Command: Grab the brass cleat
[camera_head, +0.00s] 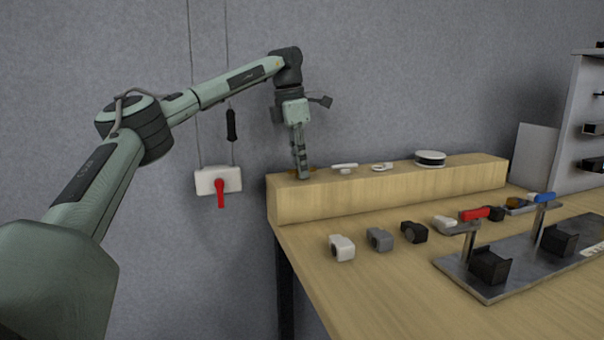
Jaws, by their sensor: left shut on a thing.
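My left gripper (302,174) points down at the left end of the raised wooden shelf. It is shut on the brass cleat (293,174), a small golden-brown piece that shows only in part at the fingertips. The fingers hide the rest of the cleat. I cannot tell whether the cleat touches the shelf top or is slightly lifted. My right gripper is out of view.
On the shelf (390,196), right of the gripper, lie a white fitting (345,167), a small ring-like part (382,167) and a round spool (430,158). Several fittings stand on the table (350,300) before it. A metal plate with red and blue handled clamps lies right.

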